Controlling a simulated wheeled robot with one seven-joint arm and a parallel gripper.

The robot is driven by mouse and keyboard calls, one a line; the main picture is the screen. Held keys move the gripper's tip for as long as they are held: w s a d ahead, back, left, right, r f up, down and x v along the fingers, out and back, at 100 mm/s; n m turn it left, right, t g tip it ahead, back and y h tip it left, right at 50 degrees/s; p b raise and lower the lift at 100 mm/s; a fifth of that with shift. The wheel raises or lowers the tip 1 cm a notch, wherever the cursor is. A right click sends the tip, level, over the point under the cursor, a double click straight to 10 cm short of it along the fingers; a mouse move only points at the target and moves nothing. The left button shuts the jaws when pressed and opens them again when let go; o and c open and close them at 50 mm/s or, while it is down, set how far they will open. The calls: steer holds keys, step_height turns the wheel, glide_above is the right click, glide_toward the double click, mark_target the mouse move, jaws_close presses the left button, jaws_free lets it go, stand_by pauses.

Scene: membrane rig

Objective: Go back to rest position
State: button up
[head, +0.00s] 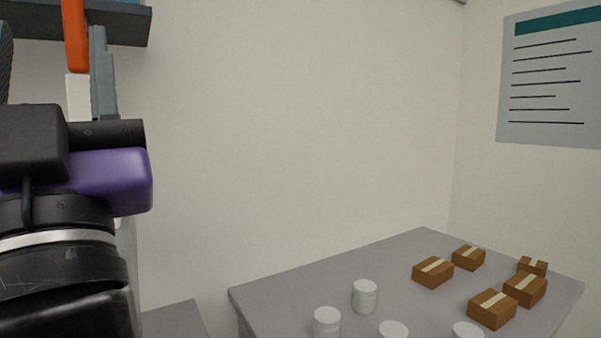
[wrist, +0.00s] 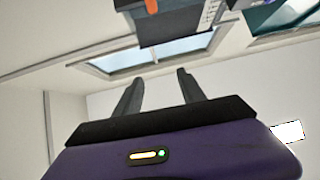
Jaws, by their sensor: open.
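My gripper (wrist: 157,82) shows in the wrist view with its two dark fingers apart and nothing between them. It points up toward the ceiling and a shelf. In the head view my arm fills the left edge, with black and purple parts, and stands in front of the wall.
A grey table (head: 290,287) at lower right holds several brown boxes (head: 433,272) and several white jars (head: 364,296). A dark shelf (head: 118,28) hangs at upper left, close to my arm; a shelf also shows overhead in the wrist view (wrist: 180,25). A poster (head: 550,80) hangs on the right wall.

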steer(key=d+f+m+g+h, duration=0.1)
steer(key=d+f+h, duration=0.1)
steer(key=d+f, duration=0.75)
steer(key=s+d+f+h, duration=0.15)
steer(key=d+f, duration=0.25)
steer(key=f, duration=1.1)
steer(key=d+f+m+g+h, duration=0.1)
steer(key=d+f+h, duration=0.35)
steer(key=f, duration=0.85)
steer(key=s+d+f+m+g+h, duration=0.6)
steer(key=s+d+f+h, duration=0.2)
steer(key=s+d+f, duration=1.1)
steer(key=s+d, duration=0.1)
steer(key=s, duration=0.3)
steer(key=shift+d+h, duration=0.15)
steer(key=shift+h, duration=0.25)
